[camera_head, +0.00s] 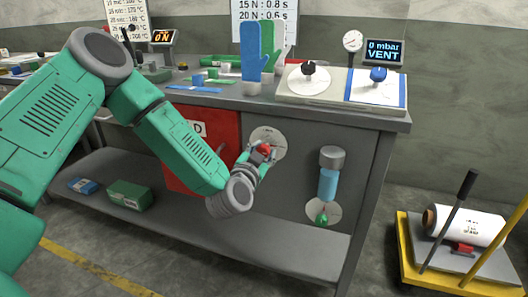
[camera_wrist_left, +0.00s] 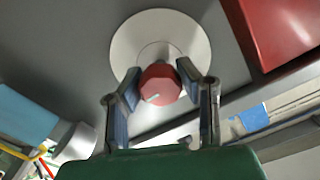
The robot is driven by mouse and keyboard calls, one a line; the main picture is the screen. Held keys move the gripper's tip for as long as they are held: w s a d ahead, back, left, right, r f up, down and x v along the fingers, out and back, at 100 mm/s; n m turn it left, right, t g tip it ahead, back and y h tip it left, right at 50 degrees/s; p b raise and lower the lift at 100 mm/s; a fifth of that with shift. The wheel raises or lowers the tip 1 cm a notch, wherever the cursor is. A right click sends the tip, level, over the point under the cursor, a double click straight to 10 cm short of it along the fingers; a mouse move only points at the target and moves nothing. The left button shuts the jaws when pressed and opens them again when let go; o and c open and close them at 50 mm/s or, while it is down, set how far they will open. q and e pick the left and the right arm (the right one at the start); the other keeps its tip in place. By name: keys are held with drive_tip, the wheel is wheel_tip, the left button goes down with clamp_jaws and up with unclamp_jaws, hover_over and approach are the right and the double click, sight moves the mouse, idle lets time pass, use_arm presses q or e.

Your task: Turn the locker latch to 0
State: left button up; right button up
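The red latch knob (camera_wrist_left: 160,84) sits at the middle of a round white dial plate (camera_wrist_left: 128,42) on the bench's grey front panel. In the head view the knob (camera_head: 264,149) is partly covered by my left gripper, and the dial (camera_head: 268,134) shows around it. My left gripper (camera_wrist_left: 160,76) has one finger on each side of the knob, seemingly touching it. A pale mark on the knob's face points to the lower left in the wrist view. Dial markings are not readable. The red locker door (camera_head: 228,130) is left of the dial. My right gripper is not in view.
A blue cylinder with a grey cap (camera_head: 329,172) and a green knob (camera_head: 321,218) are to the right on the panel. The bench top (camera_head: 230,97) overhangs above, with glove forms and gauges. A yellow cart (camera_head: 408,262) stands at right.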

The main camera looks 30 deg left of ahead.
use_arm(q)
drive_tip(key=shift+d+r, duration=0.1)
drive_tip(key=shift+r, duration=0.05)
drive_tip(key=n+p, duration=0.1)
drive_tip(key=n, duration=0.3)
drive_tip(key=shift+r, duration=0.1)
drive_tip(key=n+p, duration=0.1)
drive_tip(key=n, duration=0.3)
drive_tip(key=shift+w+n, duration=0.1)
drive_tip(key=shift+n, duration=0.2)
drive_tip(key=n, duration=0.4)
drive_tip(key=shift+a+n, duration=0.25)
drive_tip(key=shift+n, duration=0.05)
drive_tip(key=n+b, duration=0.1)
drive_tip(key=n, duration=0.3)
drive_tip(key=shift+a+n, duration=0.1)
drive_tip(key=shift+n, duration=0.2)
